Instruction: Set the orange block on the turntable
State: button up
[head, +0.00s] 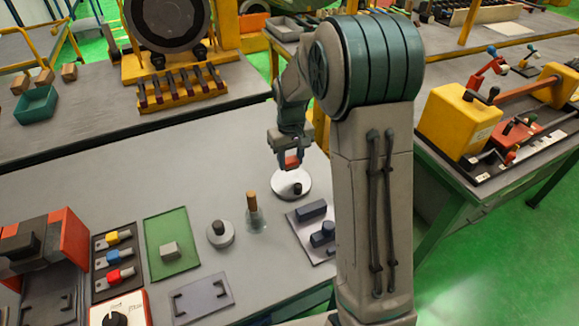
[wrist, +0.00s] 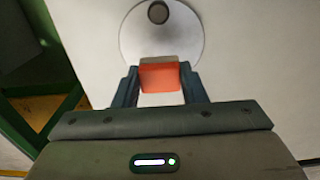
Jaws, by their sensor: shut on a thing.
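My gripper (head: 291,160) is shut on the orange block (head: 292,162), which shows red-orange in the head view. In the wrist view the orange block (wrist: 160,77) sits between the two fingertips of my gripper (wrist: 160,85). The turntable (head: 290,186) is a round white disc with a dark knob on the grey table. The block is over the back part of the disc in the head view. In the wrist view the turntable (wrist: 185,35) lies just beyond the block, with its knob at the far side. I cannot tell whether the block touches the disc.
The table behind and left of the turntable is clear.

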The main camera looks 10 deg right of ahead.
aim_at(289, 169)
jog(key=shift+w+a+f, duration=0.1)
jog(key=shift+a+f, duration=0.1)
jog(key=shift+f+p, duration=0.3)
jog(key=shift+f, duration=1.65)
jog(key=shift+f, duration=0.15)
jog(key=o, duration=1)
